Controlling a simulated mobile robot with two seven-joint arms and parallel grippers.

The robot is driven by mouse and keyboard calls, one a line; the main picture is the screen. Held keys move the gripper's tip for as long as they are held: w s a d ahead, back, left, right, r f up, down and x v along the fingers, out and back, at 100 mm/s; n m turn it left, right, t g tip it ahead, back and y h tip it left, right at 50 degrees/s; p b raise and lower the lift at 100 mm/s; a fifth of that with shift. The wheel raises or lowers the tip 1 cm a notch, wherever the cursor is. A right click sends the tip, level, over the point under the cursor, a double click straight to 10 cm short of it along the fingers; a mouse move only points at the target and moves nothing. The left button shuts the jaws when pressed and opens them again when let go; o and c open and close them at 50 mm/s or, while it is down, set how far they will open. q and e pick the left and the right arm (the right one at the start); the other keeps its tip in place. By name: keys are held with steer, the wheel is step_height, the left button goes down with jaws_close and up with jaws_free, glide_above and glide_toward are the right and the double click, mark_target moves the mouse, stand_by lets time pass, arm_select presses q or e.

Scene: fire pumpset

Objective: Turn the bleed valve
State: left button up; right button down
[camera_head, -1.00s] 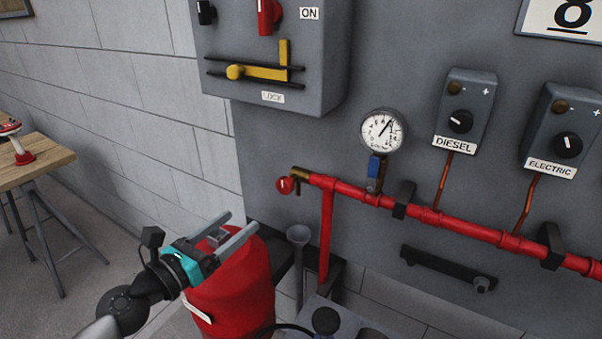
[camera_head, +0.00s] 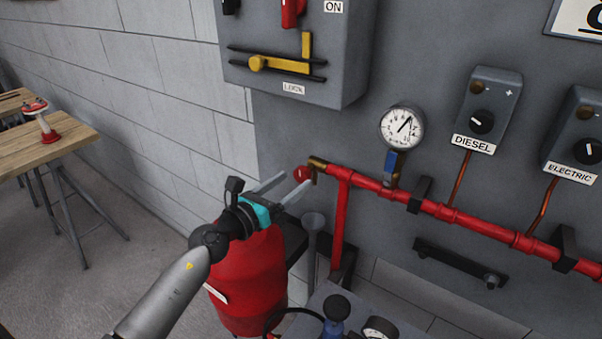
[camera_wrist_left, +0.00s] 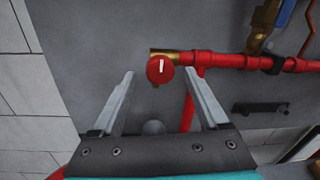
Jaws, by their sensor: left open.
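The bleed valve has a round red knob (camera_head: 301,174) at the left end of the red pipe, on a brass fitting (camera_head: 318,164). In the left wrist view the knob (camera_wrist_left: 160,70) faces me and bears a white mark that stands nearly upright. My left gripper (camera_head: 293,184) is open and empty, its two fingers pointing at the knob. In the left wrist view the fingertips (camera_wrist_left: 162,75) lie to either side of the knob, with clear gaps. They do not appear to touch it. My right gripper is not in view.
The red pipe (camera_head: 470,223) runs right along the grey panel. A gauge (camera_head: 402,127) and a blue-handled valve (camera_head: 391,162) sit above it. A grey box (camera_head: 290,85) with a yellow lever hangs above the knob. A red tank (camera_head: 245,285) stands below my left gripper.

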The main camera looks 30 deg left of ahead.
mark_target(300, 176)
arm_select(q)
steer(key=shift+x, duration=2)
steer(key=shift+c, duration=0.2)
jaws_close()
